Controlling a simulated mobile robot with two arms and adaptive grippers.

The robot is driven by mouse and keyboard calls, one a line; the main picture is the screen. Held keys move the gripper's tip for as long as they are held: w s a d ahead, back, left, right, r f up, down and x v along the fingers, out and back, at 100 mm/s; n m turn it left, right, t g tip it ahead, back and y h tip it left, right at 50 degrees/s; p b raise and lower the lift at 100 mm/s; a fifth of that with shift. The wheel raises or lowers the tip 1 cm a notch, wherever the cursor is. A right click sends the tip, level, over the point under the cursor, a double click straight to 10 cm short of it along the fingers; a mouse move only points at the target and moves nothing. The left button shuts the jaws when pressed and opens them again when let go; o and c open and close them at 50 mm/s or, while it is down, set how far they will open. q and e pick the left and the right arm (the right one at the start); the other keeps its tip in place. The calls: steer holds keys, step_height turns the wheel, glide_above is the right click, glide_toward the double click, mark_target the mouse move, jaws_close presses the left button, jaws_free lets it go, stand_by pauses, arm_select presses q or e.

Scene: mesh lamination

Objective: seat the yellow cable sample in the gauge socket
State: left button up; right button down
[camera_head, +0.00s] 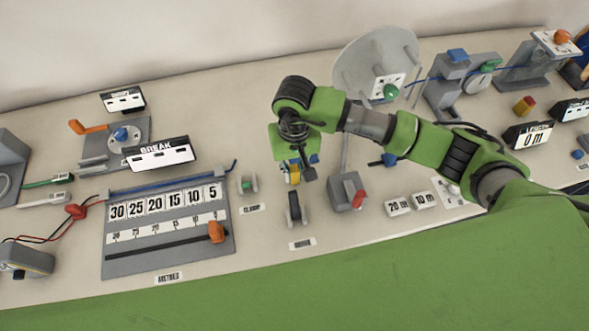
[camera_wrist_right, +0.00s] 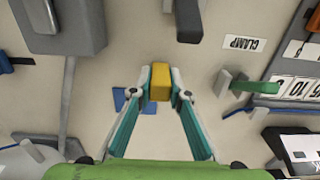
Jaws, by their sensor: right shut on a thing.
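My right gripper (camera_head: 293,172) hangs over the table in the head view, and its fingers are shut on the yellow cable sample (camera_head: 294,178). In the right wrist view the yellow sample (camera_wrist_right: 160,82) shows as a small block between the two fingertips (camera_wrist_right: 160,88). The dark gauge piece (camera_head: 293,208) stands just in front of the gripper, behind a label that seems to read GAUGE (camera_head: 302,244). It also shows at the top of the right wrist view (camera_wrist_right: 187,20), apart from the sample. Its socket opening cannot be made out. My left gripper is not in view.
The green clamp (camera_head: 245,185) stands left of the gripper, beside the numbered metres board (camera_head: 168,262). A grey block with a red lever (camera_head: 347,191) stands close on the right. Blue pieces (camera_wrist_right: 120,100) lie below the fingers. A large grey disc (camera_head: 352,62) stands behind.

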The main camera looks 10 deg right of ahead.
steer(key=c, duration=2.3)
jaws_free()
steer(key=shift+f, duration=0.15)
steer(key=shift+c, duration=0.2)
steer(key=o, duration=0.4)
steer(key=shift+o, duration=0.2)
